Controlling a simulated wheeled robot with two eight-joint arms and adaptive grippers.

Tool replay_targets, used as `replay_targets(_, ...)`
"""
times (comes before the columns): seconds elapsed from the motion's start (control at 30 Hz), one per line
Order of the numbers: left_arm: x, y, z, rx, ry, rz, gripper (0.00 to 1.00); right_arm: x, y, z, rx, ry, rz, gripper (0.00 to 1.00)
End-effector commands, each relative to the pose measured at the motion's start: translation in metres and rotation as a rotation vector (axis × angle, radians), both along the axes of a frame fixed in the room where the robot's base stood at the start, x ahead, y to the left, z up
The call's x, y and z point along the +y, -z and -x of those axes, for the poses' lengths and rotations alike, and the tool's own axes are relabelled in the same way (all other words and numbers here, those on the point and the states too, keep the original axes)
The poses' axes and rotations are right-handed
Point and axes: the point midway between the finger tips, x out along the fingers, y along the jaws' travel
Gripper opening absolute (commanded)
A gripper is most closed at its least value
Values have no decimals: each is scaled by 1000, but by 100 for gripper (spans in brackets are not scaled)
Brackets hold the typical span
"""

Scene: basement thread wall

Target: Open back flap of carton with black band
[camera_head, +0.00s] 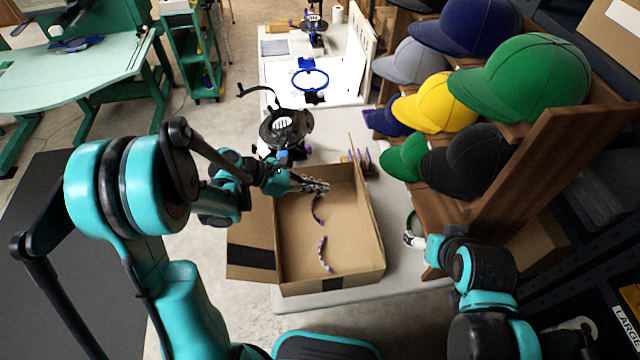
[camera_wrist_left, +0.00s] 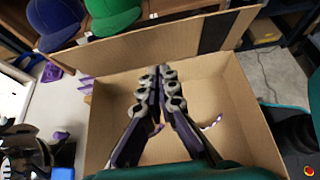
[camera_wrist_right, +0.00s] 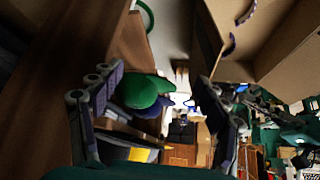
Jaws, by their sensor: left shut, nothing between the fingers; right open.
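The brown carton (camera_head: 330,281) stands open on the pale table. A flap with a black band (camera_head: 250,258) lies outward on its left. Another banded flap stands at its right side, nearly edge-on in the head view, and shows broadly in the left wrist view (camera_wrist_left: 140,48). Which flap is the back one, I cannot tell for sure. My left gripper (camera_head: 322,187) is shut and empty over the carton's far part; its fingers meet in the left wrist view (camera_wrist_left: 160,75). My right gripper (camera_head: 412,239) is open beside the carton's right side; the right wrist view shows its spread fingers (camera_wrist_right: 155,90).
Two curved purple-and-white strips, one nearer (camera_head: 325,255) and one farther (camera_head: 318,208), lie in the carton. A wooden rack of caps (camera_head: 520,200) stands close on the right. A dark round device (camera_head: 287,128) stands behind the carton. A green cart (camera_head: 190,55) stands far left.

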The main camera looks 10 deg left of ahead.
Motion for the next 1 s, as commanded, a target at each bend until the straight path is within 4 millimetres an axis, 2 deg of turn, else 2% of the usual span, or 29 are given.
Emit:
replay_targets(0.03, -11, 9, -2, 0, 6, 0, 0, 0, 6, 0, 0, 0, 0, 75)
replay_targets(0.27, -51, 34, -16, 1, 5, -1, 0, 0, 19, 0, 0, 0, 0, 75)
replay_targets(0.5, -81, 26, -26, 2, 3, -1, 0, 0, 22, 0, 0, 0, 0, 75)
replay_targets(0.67, -88, 23, -28, 2, 0, -1, 0, 0, 23, 0, 0, 0, 0, 75)
replay_targets(1.0, -88, 23, -29, 2, 0, -1, 0, 0, 23, 0, 0, 0, 0, 75)
